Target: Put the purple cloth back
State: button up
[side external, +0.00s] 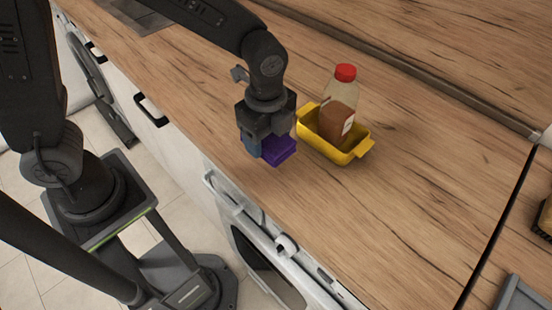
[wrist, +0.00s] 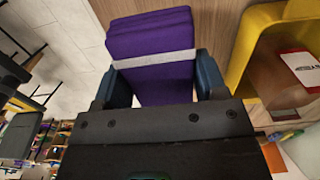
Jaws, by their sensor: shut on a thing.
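The purple cloth is a folded block with a pale band around it (wrist: 150,35). It also shows in the side view (side external: 279,150) under my gripper. My gripper (side external: 262,150) is shut on the cloth, with one blue-grey finger on each side of it in the wrist view (wrist: 165,82). The cloth is near the front edge of the wooden counter, left of the yellow dish. I cannot tell whether it touches the counter.
A yellow dish (side external: 338,154) with two handles stands just right of my gripper. The counter (side external: 420,170) is clear to the right.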

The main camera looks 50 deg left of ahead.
aim_at(276, 170)
jog(key=shift+d+f, duration=0.4)
jog(key=shift+d, duration=0.2)
jog(key=shift+d+f, duration=0.4)
jog(key=shift+d, duration=0.2)
jog(key=shift+f, duration=1.9)
jog(key=shift+f, duration=0.1)
jog(key=o, duration=0.9)
jog(key=shift+c, duration=0.2)
